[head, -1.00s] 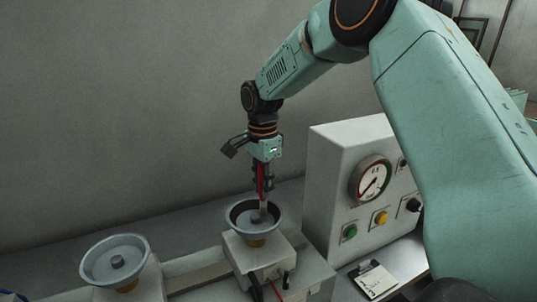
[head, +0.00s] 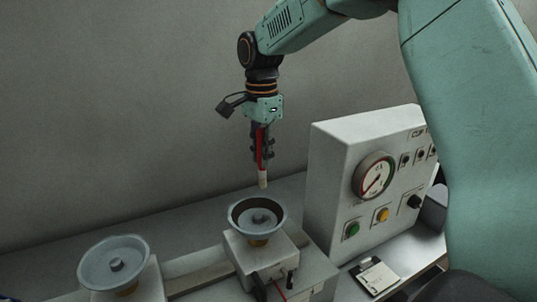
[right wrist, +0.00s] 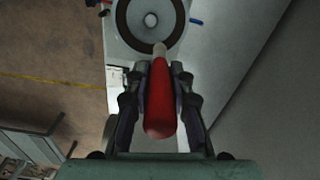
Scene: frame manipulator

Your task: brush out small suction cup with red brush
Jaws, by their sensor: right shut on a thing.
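My right gripper (head: 262,152) points down and is shut on the red brush (head: 259,147), whose pale tip hangs lowest. In the right wrist view the red handle (right wrist: 160,105) sits between the fingers, its pale tip towards the cup. The brush is above a suction cup (head: 236,211) with a dark inner ring, apart from it in the head view. This cup sits on a white block. A second, grey suction cup (head: 86,270) stands at lower left and looks wider. My left gripper is not in view.
A control box (head: 331,164) with a gauge (head: 374,176), a green button (head: 351,229), a yellow button and a black knob stands right of the cup. A card (head: 378,276) lies in front of it. The grey wall is behind.

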